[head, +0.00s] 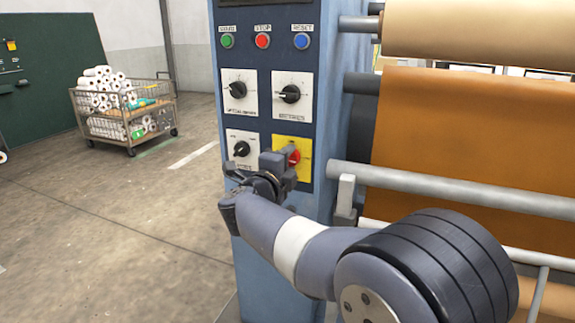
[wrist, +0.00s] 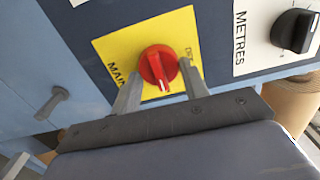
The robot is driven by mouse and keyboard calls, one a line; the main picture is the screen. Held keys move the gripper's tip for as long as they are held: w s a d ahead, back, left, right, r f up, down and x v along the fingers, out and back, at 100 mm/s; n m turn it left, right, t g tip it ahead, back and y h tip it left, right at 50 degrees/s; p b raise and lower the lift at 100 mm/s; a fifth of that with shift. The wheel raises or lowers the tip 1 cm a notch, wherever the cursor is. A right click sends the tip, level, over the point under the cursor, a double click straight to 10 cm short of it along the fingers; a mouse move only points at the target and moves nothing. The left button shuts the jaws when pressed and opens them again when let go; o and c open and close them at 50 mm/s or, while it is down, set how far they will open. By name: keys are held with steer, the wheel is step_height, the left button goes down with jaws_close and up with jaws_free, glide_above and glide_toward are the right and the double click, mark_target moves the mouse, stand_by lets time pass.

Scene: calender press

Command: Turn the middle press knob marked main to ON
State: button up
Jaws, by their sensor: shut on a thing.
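The main knob (wrist: 157,66) is a red rotary knob on a yellow plate (wrist: 112,47) lettered MAIN. In the wrist view its white pointer mark faces down in the picture, slightly right. My gripper (wrist: 161,84) has one finger on each side of the knob and is shut on it. In the head view the red knob (head: 294,157) sits at the lower right of the dial group, partly hidden by my gripper (head: 284,160). The small lettering at the plate's right edge in the wrist view is too small to read.
A black dial (wrist: 293,30) on a white METRES plate is close by. More black dials (head: 290,93) and green, red and blue buttons (head: 262,40) are above on the panel. Rollers with orange web (head: 450,130) stand right. A cart of rolls (head: 125,110) stands far left; floor between is clear.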

stand_by(0.3)
steer(key=o, duration=0.9)
steer(key=shift+o, duration=0.2)
steer(key=p+v, duration=0.1)
steer(key=v, duration=1)
steer(key=shift+w+d, duration=0.1)
steer(key=x, duration=1)
steer(key=shift+w+b, duration=0.35)
steer(key=shift+b, duration=0.1)
steer(key=shift+s, duration=0.1)
